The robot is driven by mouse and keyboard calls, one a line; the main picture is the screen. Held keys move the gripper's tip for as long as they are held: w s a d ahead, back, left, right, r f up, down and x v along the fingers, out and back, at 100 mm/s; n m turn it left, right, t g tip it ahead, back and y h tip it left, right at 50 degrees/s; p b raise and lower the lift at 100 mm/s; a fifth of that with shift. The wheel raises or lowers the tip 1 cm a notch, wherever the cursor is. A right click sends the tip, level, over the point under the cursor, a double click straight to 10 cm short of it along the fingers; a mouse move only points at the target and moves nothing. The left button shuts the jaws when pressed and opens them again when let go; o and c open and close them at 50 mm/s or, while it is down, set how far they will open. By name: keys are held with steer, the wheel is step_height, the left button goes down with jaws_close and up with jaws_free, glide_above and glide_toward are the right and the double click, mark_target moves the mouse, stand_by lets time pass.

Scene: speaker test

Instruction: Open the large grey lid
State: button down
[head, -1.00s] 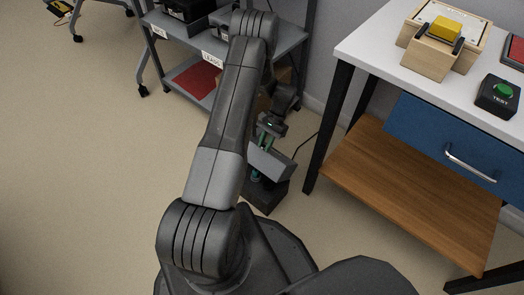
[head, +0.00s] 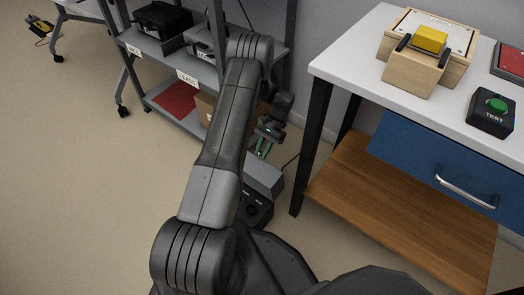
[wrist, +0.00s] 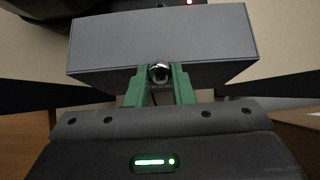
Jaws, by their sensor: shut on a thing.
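The large grey lid (wrist: 160,35) fills the upper middle of the wrist view as a broad grey slab with a small shiny knob (wrist: 159,73) on its near side. The green fingers of my gripper (wrist: 159,88) are shut on this knob, one on each side. In the head view the lid (head: 264,180) shows just below my gripper (head: 264,146), low near the floor. A dark box (head: 257,211) with round features on it lies below the lid, partly hidden by my arm. I cannot tell how far the lid stands from the box.
A white-topped table (head: 345,50) with a blue drawer (head: 415,150) and a wooden lower shelf (head: 400,205) stands close on the right. A grey shelf unit (head: 165,48) with a cardboard box (head: 205,106) stands behind.

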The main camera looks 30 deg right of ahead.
steer(key=shift+f, duration=0.2)
steer(key=c, duration=1.3)
jaws_free()
steer(key=p+v, duration=0.3)
steer(key=v, duration=1.1)
